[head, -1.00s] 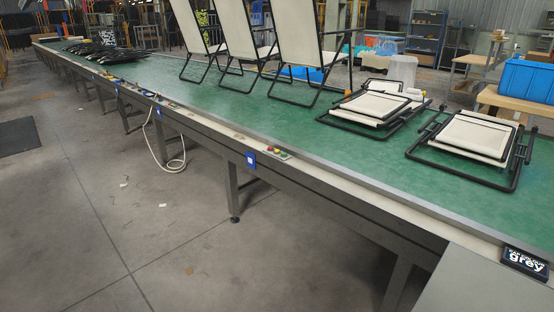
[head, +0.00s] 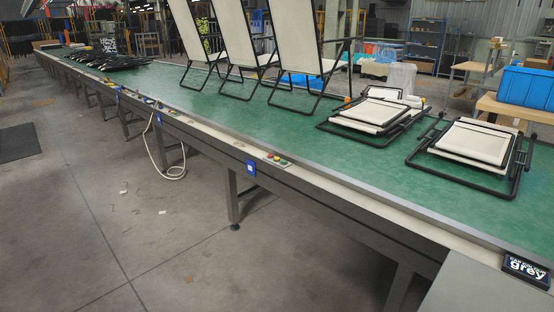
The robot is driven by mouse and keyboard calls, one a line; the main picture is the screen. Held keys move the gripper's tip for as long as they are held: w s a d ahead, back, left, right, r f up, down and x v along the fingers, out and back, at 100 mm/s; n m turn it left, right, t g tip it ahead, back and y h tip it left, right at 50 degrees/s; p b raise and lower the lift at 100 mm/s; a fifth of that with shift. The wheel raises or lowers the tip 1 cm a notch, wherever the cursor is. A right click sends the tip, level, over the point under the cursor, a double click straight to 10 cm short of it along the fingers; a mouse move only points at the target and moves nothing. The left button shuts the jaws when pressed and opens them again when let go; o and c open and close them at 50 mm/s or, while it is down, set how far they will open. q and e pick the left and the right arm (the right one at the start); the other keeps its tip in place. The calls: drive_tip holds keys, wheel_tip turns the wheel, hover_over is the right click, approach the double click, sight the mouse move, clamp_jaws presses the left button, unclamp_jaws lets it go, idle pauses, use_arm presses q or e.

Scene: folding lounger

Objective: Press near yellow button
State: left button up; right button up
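The near button panel (head: 277,159) sits on the front rail of the long conveyor table, close to the middle of the head view. It carries small red, yellow and green buttons in a row. The yellow button (head: 277,158) is between the red button (head: 270,155) and the green button (head: 284,162). The buttons are small, and I cannot tell whether any is pressed. Neither of my grippers shows in this view, so nothing of mine is seen at the panel.
A blue tag (head: 250,168) hangs on the rail below the panel. Folded loungers (head: 468,143) lie on the green belt (head: 225,100) at right, and upright loungers (head: 305,45) stand behind the panel. A sign (head: 526,267) is at lower right. The floor (head: 120,230) in front is largely clear.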

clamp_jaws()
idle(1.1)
